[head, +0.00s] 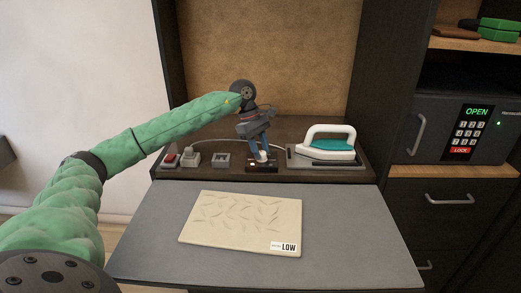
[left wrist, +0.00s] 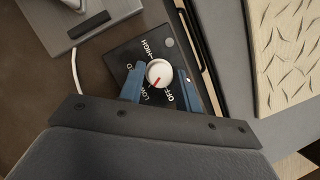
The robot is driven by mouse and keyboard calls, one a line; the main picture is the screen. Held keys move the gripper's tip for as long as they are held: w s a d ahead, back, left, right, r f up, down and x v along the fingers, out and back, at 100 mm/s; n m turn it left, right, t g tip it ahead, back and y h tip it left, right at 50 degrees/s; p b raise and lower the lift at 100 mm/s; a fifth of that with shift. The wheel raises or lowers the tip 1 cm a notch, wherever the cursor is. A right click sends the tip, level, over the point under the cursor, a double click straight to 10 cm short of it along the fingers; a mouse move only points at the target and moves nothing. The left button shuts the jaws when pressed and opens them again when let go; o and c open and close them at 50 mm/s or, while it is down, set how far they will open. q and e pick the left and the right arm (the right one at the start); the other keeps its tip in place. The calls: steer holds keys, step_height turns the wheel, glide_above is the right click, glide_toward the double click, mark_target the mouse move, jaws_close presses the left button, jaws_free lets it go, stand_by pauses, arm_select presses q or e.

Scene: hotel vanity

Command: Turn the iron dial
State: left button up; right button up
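The iron dial (left wrist: 160,72) is a round white knob with a red pointer line, on a black plate (left wrist: 124,56) marked HIGH, LOW and OFF, with another partly hidden label. The red line points down-left in the left wrist view, roughly toward LOW. My left gripper (left wrist: 162,90) points down at the dial, its blue fingers on either side with visible gaps to the knob. In the head view my left gripper (head: 263,157) is over the dial plate (head: 262,168) and hides most of the knob. My right gripper is out of view.
The white and teal iron (head: 328,143) rests on its grey stand (head: 298,160) right of the dial. Left are a red-button box (head: 169,160), a plug block (head: 190,157) and a grey block (head: 221,160). A cream cloth (head: 240,222) with a LOW tag lies on the grey board (head: 345,235).

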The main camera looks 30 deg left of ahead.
arm_select(q)
steer(key=shift+o, duration=1.3)
steer(key=shift+a+r, duration=0.25)
steer(key=shift+r, duration=0.2)
steer(key=b+v, duration=0.1)
steer(key=v, duration=0.5)
steer(key=shift+r, duration=0.35)
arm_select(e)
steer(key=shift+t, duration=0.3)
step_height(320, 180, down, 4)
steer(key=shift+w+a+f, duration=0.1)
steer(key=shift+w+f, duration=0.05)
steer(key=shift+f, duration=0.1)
arm_select(q)
steer(key=shift+a, duration=0.15)
